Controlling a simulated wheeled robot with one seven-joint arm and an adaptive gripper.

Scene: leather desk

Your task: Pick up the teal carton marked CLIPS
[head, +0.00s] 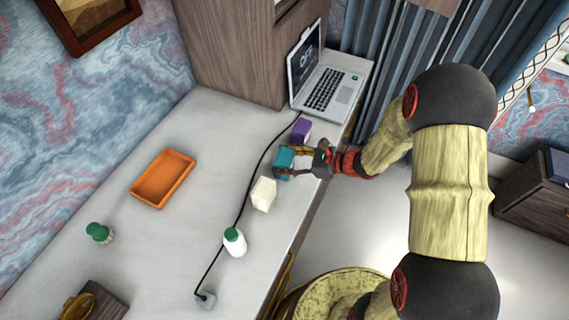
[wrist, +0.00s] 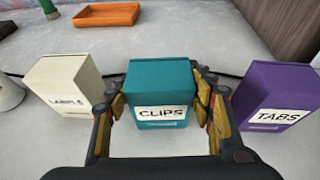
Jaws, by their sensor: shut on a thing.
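The teal carton (wrist: 160,82) marked CLIPS stands upright in the middle of the wrist view. In the head view the teal carton (head: 284,160) is on the desk between a cream carton and a purple carton. My gripper (wrist: 160,108) has one finger along each side of the teal carton and is shut on it. In the head view my gripper (head: 296,163) reaches in from the right, and its fingers hide part of the carton. I cannot see a gap between the carton and the desk.
A cream carton (wrist: 66,88) marked LABELS and a purple carton (wrist: 274,97) marked TABS stand close on either side. A white bottle (head: 235,242), a black cable (head: 243,200), a laptop (head: 326,85) and an orange tray (head: 163,178) are also on the desk.

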